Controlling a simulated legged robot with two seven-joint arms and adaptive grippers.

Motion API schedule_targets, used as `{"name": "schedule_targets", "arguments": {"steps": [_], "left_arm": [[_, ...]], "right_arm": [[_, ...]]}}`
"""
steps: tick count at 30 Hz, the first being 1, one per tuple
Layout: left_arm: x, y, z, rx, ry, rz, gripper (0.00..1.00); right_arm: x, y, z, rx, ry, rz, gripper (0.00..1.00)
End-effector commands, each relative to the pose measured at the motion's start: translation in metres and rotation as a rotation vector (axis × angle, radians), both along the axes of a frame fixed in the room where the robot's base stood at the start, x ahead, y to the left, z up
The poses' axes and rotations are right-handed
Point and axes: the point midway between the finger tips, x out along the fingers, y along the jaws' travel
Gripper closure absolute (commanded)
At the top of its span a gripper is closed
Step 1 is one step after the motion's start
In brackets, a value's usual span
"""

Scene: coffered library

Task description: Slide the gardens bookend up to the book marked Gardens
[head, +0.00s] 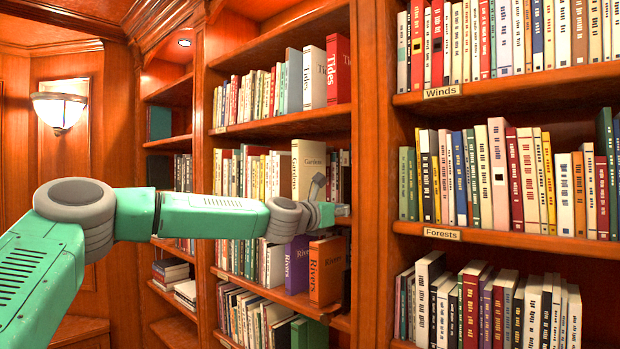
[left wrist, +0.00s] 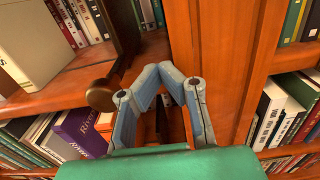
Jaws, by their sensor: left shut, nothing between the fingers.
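The cream book marked Gardens (head: 309,163) stands at the right of the row on the middle shelf in the head view. A large cream book face, most likely the same book, shows at upper left in the left wrist view (left wrist: 38,45). A dark upright panel with a round brass knob (left wrist: 102,95), which looks like the gardens bookend, stands to its right with a gap between. I cannot make it out in the head view. My left gripper (head: 340,210) is shut and empty, just right of the knob in the wrist view (left wrist: 160,72). My right gripper is out of view.
A wooden upright (left wrist: 225,60) stands close to the right of my left gripper. Filled Winds and Forests shelves (head: 480,235) lie to the right.

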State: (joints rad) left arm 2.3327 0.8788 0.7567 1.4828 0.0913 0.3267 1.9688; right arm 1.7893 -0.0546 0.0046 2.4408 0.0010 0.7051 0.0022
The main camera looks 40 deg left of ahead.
Motion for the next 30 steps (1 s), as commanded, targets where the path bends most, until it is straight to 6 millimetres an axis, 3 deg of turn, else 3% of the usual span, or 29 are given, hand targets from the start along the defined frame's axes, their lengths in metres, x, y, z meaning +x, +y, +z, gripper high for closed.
{"name": "schedule_targets", "arguments": {"steps": [30], "left_arm": [[0.003,0.04,-0.001,-0.004,-0.001,0.003,1.0]], "right_arm": [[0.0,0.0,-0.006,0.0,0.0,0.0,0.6]]}}
